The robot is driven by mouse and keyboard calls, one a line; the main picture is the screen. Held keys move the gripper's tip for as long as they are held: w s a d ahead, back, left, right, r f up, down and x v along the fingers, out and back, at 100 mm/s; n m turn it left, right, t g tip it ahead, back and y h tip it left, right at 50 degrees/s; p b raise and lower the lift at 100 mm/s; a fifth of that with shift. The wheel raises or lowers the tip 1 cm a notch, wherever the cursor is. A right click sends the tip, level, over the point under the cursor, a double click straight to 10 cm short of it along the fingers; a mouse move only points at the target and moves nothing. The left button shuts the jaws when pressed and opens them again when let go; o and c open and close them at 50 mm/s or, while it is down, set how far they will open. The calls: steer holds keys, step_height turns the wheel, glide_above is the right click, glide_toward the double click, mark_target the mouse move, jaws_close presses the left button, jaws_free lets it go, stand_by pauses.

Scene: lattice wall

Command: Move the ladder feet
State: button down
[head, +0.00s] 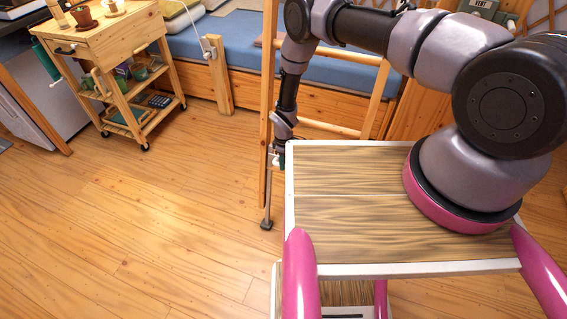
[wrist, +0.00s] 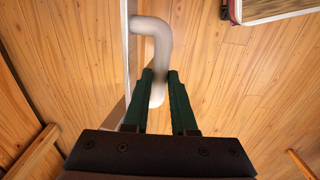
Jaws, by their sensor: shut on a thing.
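The wooden ladder (head: 265,100) stands in front of the blue-topped bench in the head view, beside my base. One foot, a grey post with a dark pad (head: 266,225), rests on the floor; my base hides the lower right part of the ladder. My gripper (head: 277,160) is low beside the ladder's left rail, partly hidden by my base's top. In the wrist view its green fingers (wrist: 160,75) are shut on a pale grey bent handle (wrist: 153,28). The handle is next to a pale upright edge; I cannot tell exactly how it joins the ladder.
A wooden cart (head: 110,45) with pots and shelf items stands at the back left. The bench (head: 235,75) runs along the back, with a wooden post holding a pale device (head: 210,47) before it. The plank floor (head: 130,230) at left and front is clear.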

step_height(320, 180, up, 6)
steer(key=w, duration=0.1)
steer(key=shift+w+d, duration=0.15)
steer(key=shift+d, duration=0.05)
steer(key=shift+r, duration=0.1)
steer(key=c, duration=1)
jaws_free()
step_height(320, 180, up, 11)
